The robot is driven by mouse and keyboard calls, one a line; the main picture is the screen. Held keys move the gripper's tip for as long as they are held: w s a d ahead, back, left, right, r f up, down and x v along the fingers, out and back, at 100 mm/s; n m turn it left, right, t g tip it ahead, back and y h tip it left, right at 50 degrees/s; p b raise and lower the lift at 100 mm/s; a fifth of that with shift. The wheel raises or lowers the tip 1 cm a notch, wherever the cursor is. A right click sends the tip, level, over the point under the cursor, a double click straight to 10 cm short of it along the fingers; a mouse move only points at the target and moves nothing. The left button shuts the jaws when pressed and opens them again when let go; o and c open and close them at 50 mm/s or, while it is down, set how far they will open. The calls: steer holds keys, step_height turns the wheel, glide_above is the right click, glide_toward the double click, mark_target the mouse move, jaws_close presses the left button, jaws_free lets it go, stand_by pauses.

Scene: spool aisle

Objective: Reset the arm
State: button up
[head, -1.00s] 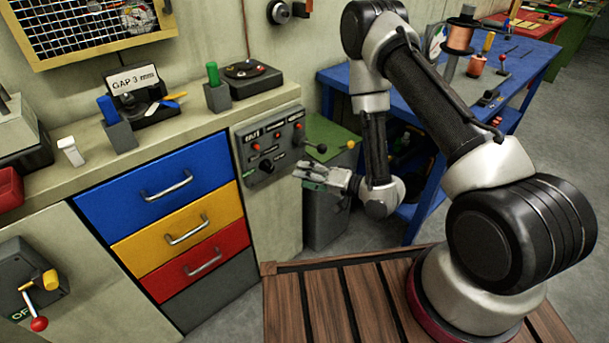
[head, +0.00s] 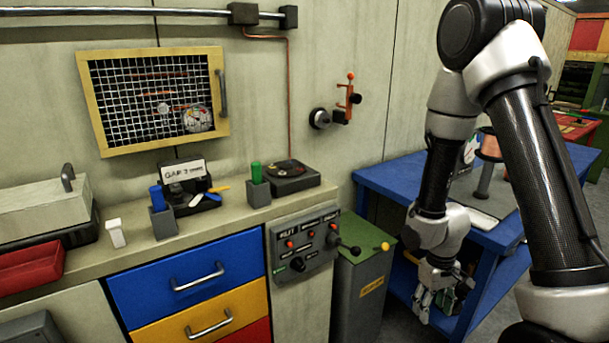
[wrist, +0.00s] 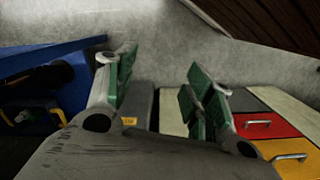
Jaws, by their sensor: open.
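My gripper (head: 436,299) hangs pointing down in the head view, in front of the blue table (head: 488,236) and to the right of the grey bin (head: 362,290). In the wrist view my gripper (wrist: 160,95) has its green-padded fingers spread wide apart, with nothing between them. It is open and empty. My arm is folded, with its elbow high at the right of the head view.
A control panel (head: 305,244) with levers is on the counter front, left of the bin. Blue, yellow and red drawers (head: 190,279) are shut. A mesh-door cabinet (head: 155,98) hangs on the wall. Grey floor (wrist: 165,55) shows clear in the wrist view.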

steer(key=s+d+r+m+t, duration=0.1)
steer(key=s+r, duration=0.3)
steer(key=r, duration=0.7)
steer(key=s+d+r+m+t, duration=0.1)
steer(key=s+r, duration=0.4)
steer(key=r, duration=0.7)
steer(key=s+d+r+m+t, duration=0.1)
steer(key=s+d+r+t, duration=0.1)
steer(key=r, duration=0.9)
steer(key=shift+s+r+t+y, duration=0.35)
steer(key=shift+s+t, duration=0.35)
steer(key=shift+s, duration=0.55)
